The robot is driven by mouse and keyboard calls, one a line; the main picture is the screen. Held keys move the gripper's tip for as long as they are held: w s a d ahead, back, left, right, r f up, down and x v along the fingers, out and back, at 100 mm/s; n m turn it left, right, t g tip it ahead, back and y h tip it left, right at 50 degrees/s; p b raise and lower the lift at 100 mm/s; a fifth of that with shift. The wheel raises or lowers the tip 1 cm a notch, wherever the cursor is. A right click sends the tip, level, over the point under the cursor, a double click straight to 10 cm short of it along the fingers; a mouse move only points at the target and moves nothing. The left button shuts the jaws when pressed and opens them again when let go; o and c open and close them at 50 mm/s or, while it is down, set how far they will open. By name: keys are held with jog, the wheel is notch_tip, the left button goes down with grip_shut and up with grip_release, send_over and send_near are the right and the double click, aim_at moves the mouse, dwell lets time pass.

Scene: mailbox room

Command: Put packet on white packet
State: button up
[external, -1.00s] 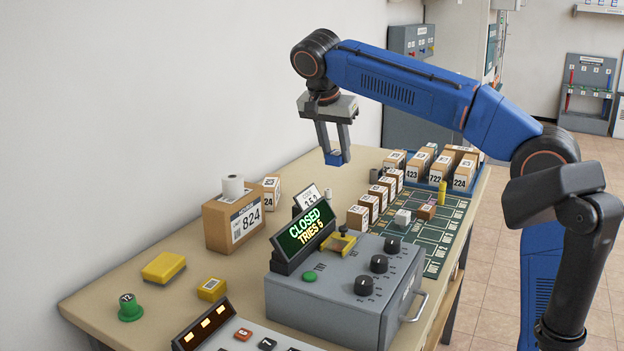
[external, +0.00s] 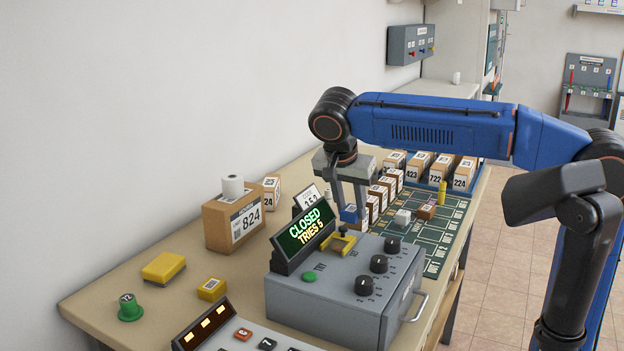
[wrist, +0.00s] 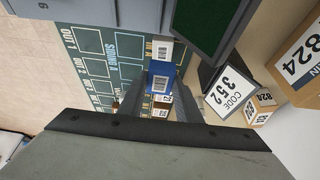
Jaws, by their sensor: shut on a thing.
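My gripper (external: 350,200) is shut on a small blue packet (external: 348,214), held just behind the CLOSED sign and the grey control box. In the wrist view the blue packet (wrist: 160,78) sits between the fingertips, with a pale label on its side.
A row of brown parcels (external: 383,188) stands along the green mat (external: 447,213). The grey control box (external: 340,290) with its CLOSED sign (external: 304,232) is in front. A brown box marked 824 (external: 222,222), a code 352 card (wrist: 232,90) and a brown block (external: 426,212) are nearby.

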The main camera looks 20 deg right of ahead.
aim_at(349, 221)
jog(key=shift+f, duration=2.75)
jog(key=shift+f, duration=0.1)
jog(key=o, duration=1.1)
jog(key=shift+c, duration=0.2)
jog(key=v, duration=1.2)
jog(key=shift+d, duration=0.15)
